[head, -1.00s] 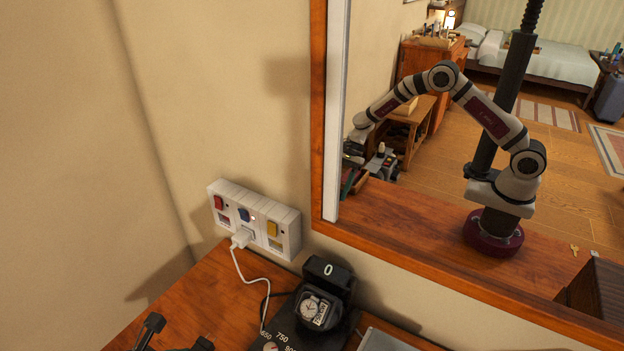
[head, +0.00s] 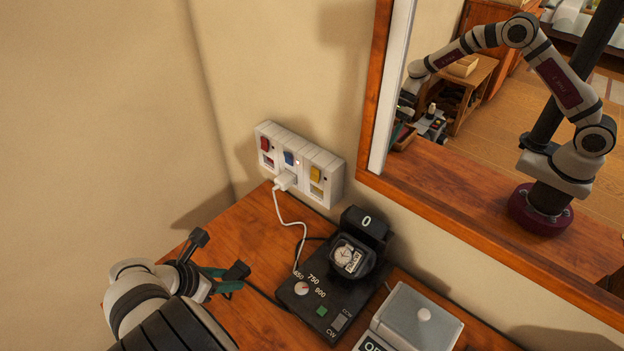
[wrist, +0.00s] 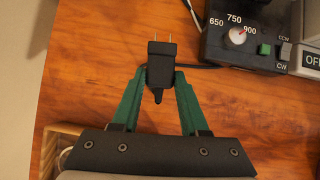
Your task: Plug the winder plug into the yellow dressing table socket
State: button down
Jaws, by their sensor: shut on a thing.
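The black winder plug (wrist: 160,75) is pinched between the green fingers of my gripper (wrist: 158,82) in the wrist view, its two metal prongs pointing up the picture. In the head view my gripper (head: 222,278) is above the table's left part, with the dark plug (head: 237,271) at its tips. The yellow socket (head: 315,190) is the right one on the white wall block, below the yellow switch (head: 316,174). It looks empty and lies up and right of my gripper, well apart. The black watch winder (head: 322,300) stands on the table, holding a watch.
A white plug (head: 286,181) with a white cable fills the middle, blue-switched socket. A red switch (head: 265,144) marks the left one. A grey box (head: 415,315) stands right of the winder. The mirror frame (head: 372,120) rises at right. A wooden tray edge (wrist: 55,145) shows beside my gripper.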

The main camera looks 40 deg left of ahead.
jog(key=w+r, duration=0.3)
jog(key=w, duration=0.7)
jog(key=w+r+m, duration=0.1)
jog(key=w+r, duration=0.2)
jog(key=w, duration=0.7)
jog(key=shift+w+d+r+h, duration=0.2)
jog(key=shift+d+h, duration=0.1)
jog(key=shift+d, duration=0.1)
jog(key=shift+w, duration=1.4)
dwell(1.1)
jog(key=shift+c, duration=1.7)
grip_release()
